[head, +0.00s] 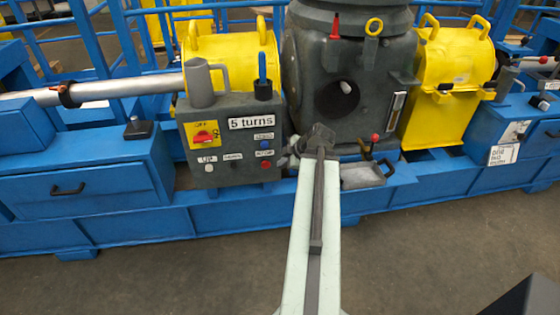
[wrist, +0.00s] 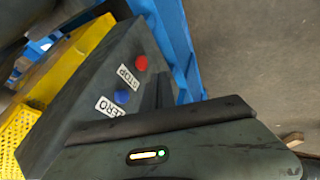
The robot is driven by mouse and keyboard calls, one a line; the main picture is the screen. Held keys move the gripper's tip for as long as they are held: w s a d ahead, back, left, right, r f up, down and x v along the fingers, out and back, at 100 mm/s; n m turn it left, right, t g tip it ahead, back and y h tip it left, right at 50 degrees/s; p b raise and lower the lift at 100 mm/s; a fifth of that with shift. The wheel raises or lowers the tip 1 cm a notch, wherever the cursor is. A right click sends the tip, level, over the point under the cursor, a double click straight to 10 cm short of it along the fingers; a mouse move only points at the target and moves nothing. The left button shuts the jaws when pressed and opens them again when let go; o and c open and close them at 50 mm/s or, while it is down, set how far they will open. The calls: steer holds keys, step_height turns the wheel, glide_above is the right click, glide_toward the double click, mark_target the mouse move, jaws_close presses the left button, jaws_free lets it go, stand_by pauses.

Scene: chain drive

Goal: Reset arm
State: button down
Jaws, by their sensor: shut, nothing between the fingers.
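My arm reaches forward from the bottom of the head view. My gripper (head: 316,140) is at its far end, in front of the dark grey housing (head: 310,65) and just right of the control box (head: 235,110). Its fingers are shut with nothing held. In the wrist view a dark finger bar (wrist: 160,121) crosses the lower part. Behind it the control box shows a red button (wrist: 141,63) by a STOP label and a blue button (wrist: 121,97) by a ZERO label. I cannot tell whether the gripper touches the housing.
The box carries a "5 turns" label (head: 251,122) and a red-yellow switch (head: 203,135). A grey mug (head: 201,84) stands on top. Yellow guards (head: 448,80) flank the housing. A small metal tray (head: 363,175) lies right of the gripper. Open floor (head: 430,255) lies in front.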

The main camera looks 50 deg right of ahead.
stand_by(0.3)
steer(key=w+a+f+n+g+y, duration=0.15)
steer(key=w+a, duration=0.35)
steer(key=a, duration=0.6)
steer(key=w+a+n+y, duration=0.1)
steer(key=w+a+n, duration=0.2)
steer(key=w+a, duration=0.5)
steer(key=w+a+n+g+y, duration=0.1)
steer(key=w+a+n, duration=0.15)
steer(key=a, duration=1.05)
steer(key=s+a+f+m+g+h, duration=0.1)
steer(key=s+a+m+g, duration=0.15)
steer(key=a, duration=0.55)
steer(key=s+a+f+m+g+h, duration=0.15)
steer(key=a+m, duration=0.25)
steer(key=a, duration=0.4)
steer(key=s+d+m+h, duration=0.1)
steer(key=s+d+m, duration=0.2)
steer(key=m, duration=0.7)
step_height(320, 180, up, 21)
steer(key=p, duration=2.2)
steer(key=shift+w+r+n+g, duration=0.25)
steer(key=shift+n+g, duration=0.1)
steer(key=shift+g, duration=0.1)
